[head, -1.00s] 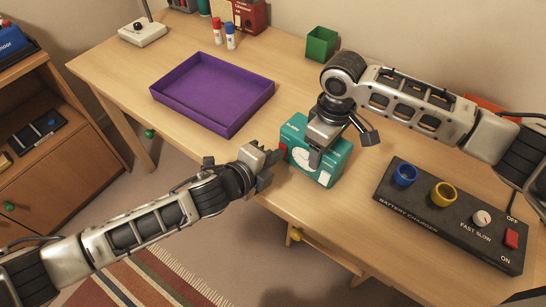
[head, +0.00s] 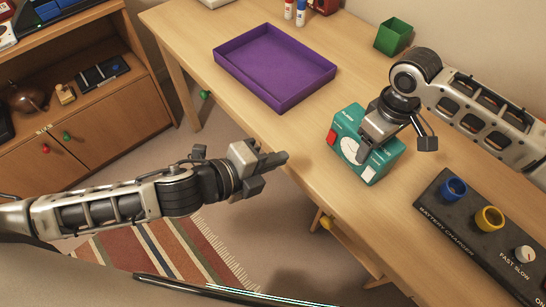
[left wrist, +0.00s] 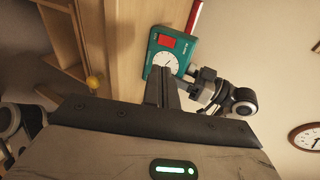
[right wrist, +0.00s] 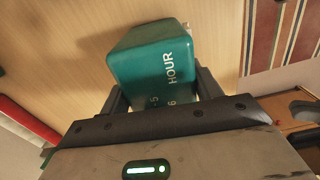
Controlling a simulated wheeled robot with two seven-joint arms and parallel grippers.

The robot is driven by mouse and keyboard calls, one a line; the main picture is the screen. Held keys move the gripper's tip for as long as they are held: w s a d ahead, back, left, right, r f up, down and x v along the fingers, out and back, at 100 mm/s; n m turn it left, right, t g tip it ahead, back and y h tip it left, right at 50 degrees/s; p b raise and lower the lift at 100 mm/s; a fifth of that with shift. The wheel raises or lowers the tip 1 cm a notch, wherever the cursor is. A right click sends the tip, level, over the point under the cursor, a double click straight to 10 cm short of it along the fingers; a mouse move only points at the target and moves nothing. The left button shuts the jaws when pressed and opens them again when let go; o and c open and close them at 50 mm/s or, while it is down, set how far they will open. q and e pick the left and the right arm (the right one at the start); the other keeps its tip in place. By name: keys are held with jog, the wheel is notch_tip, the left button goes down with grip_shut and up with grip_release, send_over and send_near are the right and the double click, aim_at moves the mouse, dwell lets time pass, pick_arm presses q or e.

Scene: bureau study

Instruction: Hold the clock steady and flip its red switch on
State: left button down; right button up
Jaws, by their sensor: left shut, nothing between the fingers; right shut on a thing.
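The teal clock (head: 350,119) stands near the table's front edge, with a white dial and a red switch (head: 331,138) on its front. The left wrist view also shows the clock (left wrist: 184,50) and its red switch (left wrist: 166,41); I cannot tell the switch's position. My right gripper (head: 375,140) is shut on the clock from above. The right wrist view shows the clock (right wrist: 150,55) between its fingers, with the word HOUR on it. My left gripper (head: 280,159) is shut and empty, left of the clock and apart from it, off the table's front edge.
A purple tray (head: 318,82) lies on the table behind and left of the clock. A black battery charger (head: 460,222) with blue and yellow cups lies at the right. A green box (head: 394,37) stands at the back. A yellow knob (head: 327,222) sticks out below the front edge.

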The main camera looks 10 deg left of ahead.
aim_at(328, 142)
pick_arm(q)
jog(key=shift+s+a+r, duration=0.15)
jog(key=shift+s+a+f, duration=0.1)
jog(key=shift+a+f, duration=0.15)
jog(key=shift+f, duration=0.4)
jog(key=x, duration=0.9)
jog(key=r+x, duration=0.1)
jog(key=x, duration=0.4)
jog(key=shift+d, duration=0.1)
